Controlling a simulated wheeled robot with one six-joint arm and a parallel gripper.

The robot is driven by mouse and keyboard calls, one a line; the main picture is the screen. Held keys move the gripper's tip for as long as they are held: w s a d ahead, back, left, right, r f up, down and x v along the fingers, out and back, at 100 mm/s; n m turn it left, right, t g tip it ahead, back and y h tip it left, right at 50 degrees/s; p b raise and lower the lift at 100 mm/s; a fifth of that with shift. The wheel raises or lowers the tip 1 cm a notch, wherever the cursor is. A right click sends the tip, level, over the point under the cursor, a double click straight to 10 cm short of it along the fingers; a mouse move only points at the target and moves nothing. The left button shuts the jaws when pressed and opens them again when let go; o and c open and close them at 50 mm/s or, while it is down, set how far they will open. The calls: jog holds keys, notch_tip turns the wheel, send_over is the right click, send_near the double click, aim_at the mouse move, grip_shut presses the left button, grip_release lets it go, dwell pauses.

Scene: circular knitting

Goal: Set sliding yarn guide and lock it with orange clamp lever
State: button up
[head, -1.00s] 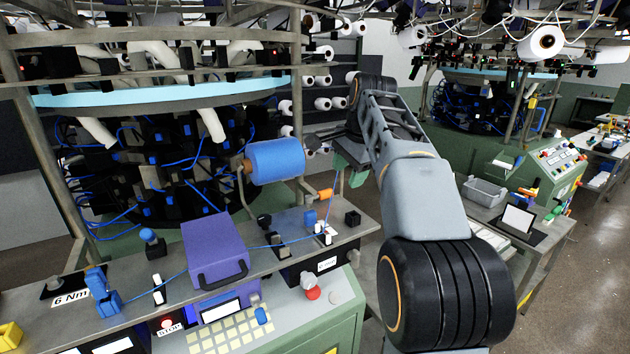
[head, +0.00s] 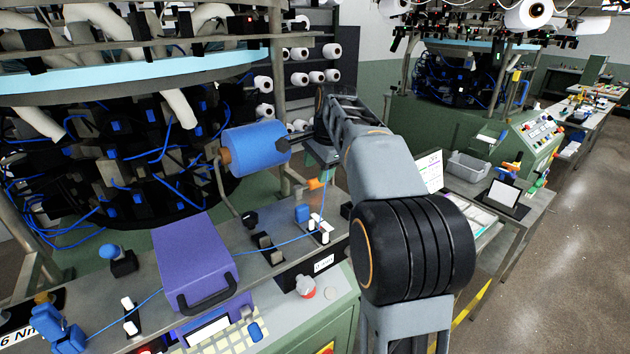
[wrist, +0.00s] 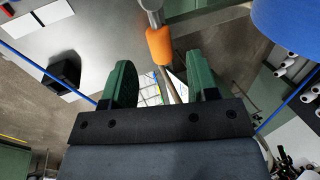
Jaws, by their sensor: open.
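The orange clamp lever (head: 315,184) stands out beyond the right end of the purple box, by the blue yarn. In the wrist view its orange grip (wrist: 159,46) lies ahead of and between my two green fingers, with a gap on both sides. My gripper (head: 322,158) is open and empty, just above the lever in the head view; its fingers (wrist: 160,68) are spread in the wrist view. I cannot tell which part is the sliding guide.
A blue yarn spool (head: 256,149) is close to the left of my gripper and shows at the wrist view's upper right (wrist: 288,30). Blue yarn runs past the fingers. Open floor lies right.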

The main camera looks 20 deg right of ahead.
aim_at(315, 180)
jog(key=shift+x, duration=2.35)
grip_shut()
